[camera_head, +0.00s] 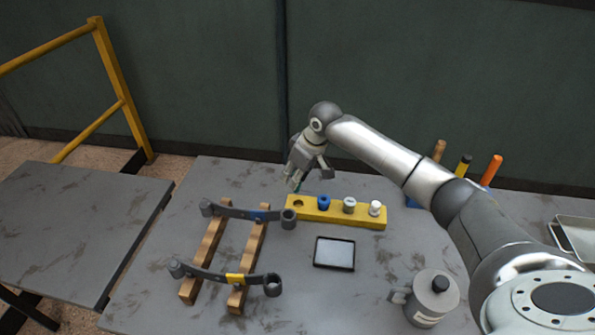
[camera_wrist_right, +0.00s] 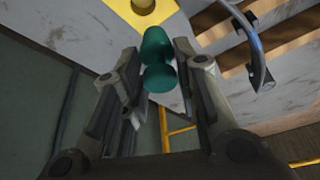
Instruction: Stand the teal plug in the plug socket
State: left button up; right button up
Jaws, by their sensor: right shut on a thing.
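My right gripper (camera_head: 296,183) is shut on the teal plug (camera_wrist_right: 157,60), which sits between its two fingers in the right wrist view. In the head view only a small bit of teal shows below the fingertips, just behind the left end of the yellow block (camera_head: 337,218). That block has an empty round hole (camera_head: 298,203) at its left end. The hole also shows at the top of the right wrist view (camera_wrist_right: 143,5), beyond the plug and apart from it. My left gripper is not in view.
A blue plug (camera_head: 324,202), a grey plug (camera_head: 349,205) and a white plug (camera_head: 375,208) stand in the block.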

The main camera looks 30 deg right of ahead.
aim_at(298, 187)
jog(key=shift+w+d+f, duration=0.25)
jog(key=shift+d+f, duration=0.15)
jog(key=shift+d, duration=0.1)
jog(key=shift+r+p, duration=0.15)
jog(key=shift+p, duration=0.45)
jog(key=shift+f+b, duration=0.85)
jog(key=shift+f, duration=1.7)
jog(key=shift+p, duration=0.4)
jog(key=shift+f, duration=0.15)
